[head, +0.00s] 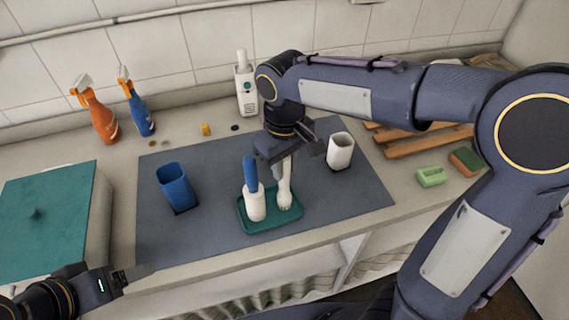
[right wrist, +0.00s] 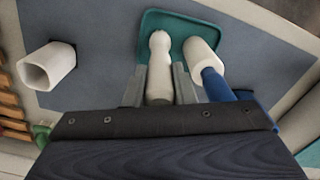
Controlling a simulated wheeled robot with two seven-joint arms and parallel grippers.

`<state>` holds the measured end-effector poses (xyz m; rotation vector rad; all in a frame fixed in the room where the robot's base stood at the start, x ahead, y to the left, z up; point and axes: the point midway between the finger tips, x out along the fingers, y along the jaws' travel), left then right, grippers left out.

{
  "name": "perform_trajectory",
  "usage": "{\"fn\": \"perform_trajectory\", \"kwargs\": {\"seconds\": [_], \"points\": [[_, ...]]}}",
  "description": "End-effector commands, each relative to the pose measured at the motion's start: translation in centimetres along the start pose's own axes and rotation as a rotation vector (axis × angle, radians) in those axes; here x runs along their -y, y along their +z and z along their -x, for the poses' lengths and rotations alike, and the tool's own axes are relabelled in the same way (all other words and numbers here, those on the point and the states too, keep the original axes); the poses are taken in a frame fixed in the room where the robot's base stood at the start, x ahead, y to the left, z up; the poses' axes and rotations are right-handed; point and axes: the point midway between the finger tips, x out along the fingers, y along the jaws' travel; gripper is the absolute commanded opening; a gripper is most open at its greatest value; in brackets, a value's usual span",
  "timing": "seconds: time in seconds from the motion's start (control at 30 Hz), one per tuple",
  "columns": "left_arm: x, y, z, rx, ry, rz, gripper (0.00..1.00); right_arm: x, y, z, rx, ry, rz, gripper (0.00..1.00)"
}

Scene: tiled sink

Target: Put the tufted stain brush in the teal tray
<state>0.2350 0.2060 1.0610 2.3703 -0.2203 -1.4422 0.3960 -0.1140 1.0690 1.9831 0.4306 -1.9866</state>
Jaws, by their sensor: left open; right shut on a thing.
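The teal tray (head: 270,224) lies on the grey mat, and it also shows in the right wrist view (right wrist: 178,20). My right gripper (head: 285,158) is above it, shut on a white brush with a rounded, knobbly lower end (head: 284,198), apparently the tufted stain brush. The brush is roughly upright, and its head is over the tray's right part; I cannot tell whether it touches. It shows between the fingers in the right wrist view (right wrist: 160,62). A white brush with a blue handle (head: 254,200) stands in the tray just left of it. My left gripper (head: 138,274) is open and empty at the counter's front left.
A blue cup (head: 176,187) stands left on the mat (head: 215,228), and a white cup (head: 340,150) right. Spray bottles (head: 98,118) and a white bottle (head: 245,88) stand behind. A teal-topped box (head: 45,215) is at left. Sponges (head: 431,176) and a wooden rack (head: 425,143) are at right.

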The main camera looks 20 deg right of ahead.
Motion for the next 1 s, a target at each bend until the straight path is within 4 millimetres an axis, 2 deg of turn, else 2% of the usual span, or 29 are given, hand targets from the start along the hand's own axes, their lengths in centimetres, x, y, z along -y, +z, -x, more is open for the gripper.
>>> {"fn": "perform_trajectory", "kwargs": {"seconds": [0.43, 0.47, 0.6, 0.87, 1.0], "points": [[0.1, 0.1, -0.3, 0.0, 0.0, 0.0, 0.76, 0.0, 0.0, -0.8, -0.001, -0.001, -0.001, 0.0], [0.1, 0.1, -0.2, 0.0, 0.0, 0.0, 0.76, 0.0, 0.0, -0.7, -0.001, -0.001, -0.001, 0.27], [0.1, 0.1, -0.2, 0.0, 0.0, 0.0, 0.76, 0.0, 0.0, -0.7, -0.001, -0.001, -0.001, 0.45], [0.1, 0.1, -0.1, 0.0, 0.0, 0.0, 0.76, 0.0, 0.0, -0.6, -0.001, -0.001, -0.001, 0.45], [0.0, 0.0, 0.0, 0.0, 0.0, 0.0, 0.76, 0.0, -0.1, 0.3, -0.005, -0.001, -0.001, 0.45]]}}
